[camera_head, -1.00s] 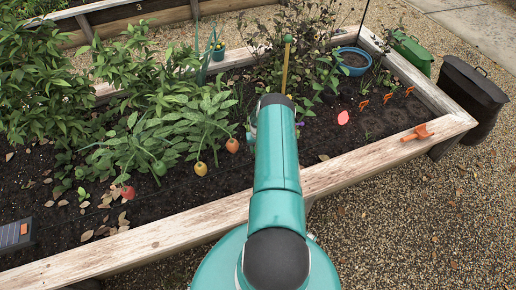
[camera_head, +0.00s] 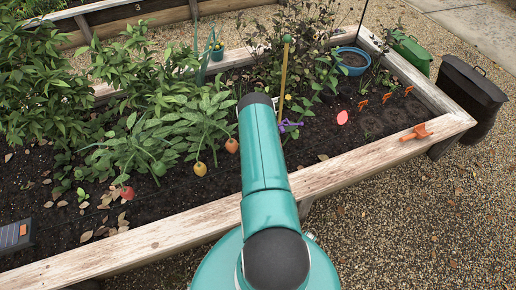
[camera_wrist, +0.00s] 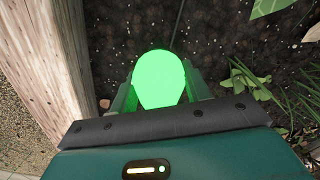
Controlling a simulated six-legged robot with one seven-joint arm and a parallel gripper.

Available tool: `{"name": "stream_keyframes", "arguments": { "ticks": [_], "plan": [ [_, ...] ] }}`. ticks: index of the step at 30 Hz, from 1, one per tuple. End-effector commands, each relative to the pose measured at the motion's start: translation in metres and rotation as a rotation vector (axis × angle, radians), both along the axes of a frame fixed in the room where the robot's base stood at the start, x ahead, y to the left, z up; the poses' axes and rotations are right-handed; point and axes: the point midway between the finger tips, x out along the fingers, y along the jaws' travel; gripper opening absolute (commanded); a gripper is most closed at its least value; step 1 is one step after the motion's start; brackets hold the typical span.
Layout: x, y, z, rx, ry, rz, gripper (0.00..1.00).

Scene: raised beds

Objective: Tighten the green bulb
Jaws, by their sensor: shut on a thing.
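The green bulb (camera_wrist: 159,80) glows bright green in the wrist view. It sits between the two fingers of my gripper (camera_wrist: 160,95), which is shut on it. The bulb's lower part and whatever it is seated in are hidden by the gripper. In the head view my own arm covers the gripper and the bulb.
A wooden bed edge (camera_wrist: 45,60) runs close along the left in the wrist view, with leaves (camera_wrist: 250,85) at the right.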

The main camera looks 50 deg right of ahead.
Motion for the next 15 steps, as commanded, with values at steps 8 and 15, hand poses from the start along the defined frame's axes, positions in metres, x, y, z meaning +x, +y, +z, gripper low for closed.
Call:
{"name": "stream_keyframes", "arguments": {
  "ticks": [8,15],
  "plan": [
    [0.0003,0.0001,0.0006,-0.001,-0.001,-0.144,0.25],
    [-0.0001,-0.0001,0.0005,0.0,-0.001,-0.192,0.25]
  ]
}}
